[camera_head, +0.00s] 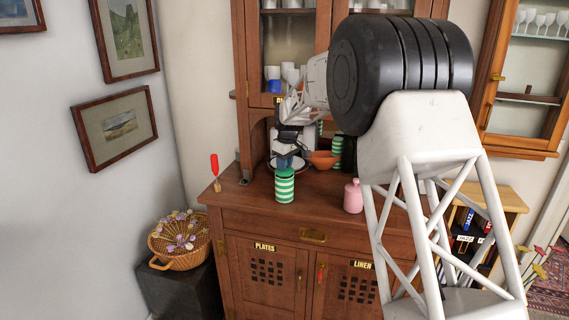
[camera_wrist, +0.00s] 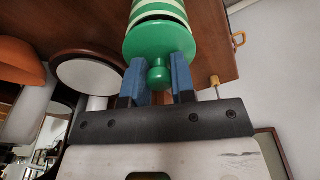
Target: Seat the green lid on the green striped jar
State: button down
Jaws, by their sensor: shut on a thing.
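The green and white striped jar (camera_head: 285,188) stands upright on the wooden cabinet top, near its front edge. The green lid (camera_wrist: 155,42) is at the jar's mouth; its round knob (camera_wrist: 158,73) is between the blue fingers of my gripper (camera_wrist: 160,78). The striped jar wall also shows at the top of the wrist view (camera_wrist: 158,9). A dark line shows between lid and jar there, so I cannot tell whether the lid is fully down. In the head view my gripper (camera_head: 288,160) is just above the jar and partly hides the lid.
A pink jar (camera_head: 353,196) stands to the right. An orange bowl (camera_head: 322,160) and another green striped container (camera_head: 337,148) are behind. A red-handled tool (camera_head: 214,166) stands at the left corner. The cabinet top left of the jar is mostly clear.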

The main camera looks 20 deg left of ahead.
jog(key=shift+f, duration=0.75)
jog(key=c, duration=0.9)
grip_release()
jog(key=shift+o, duration=0.2)
jog(key=shift+r, duration=0.1)
jog(key=shift+s+d+r, duration=0.1)
jog(key=shift+d+r, duration=0.05)
jog(key=shift+r, duration=1.1)
jog(key=shift+s+d+r, duration=0.1)
jog(key=shift+d+r, duration=0.05)
jog(key=shift+r, duration=1.15)
jog(key=shift+d+r, duration=0.15)
jog(key=shift+r, duration=1.1)
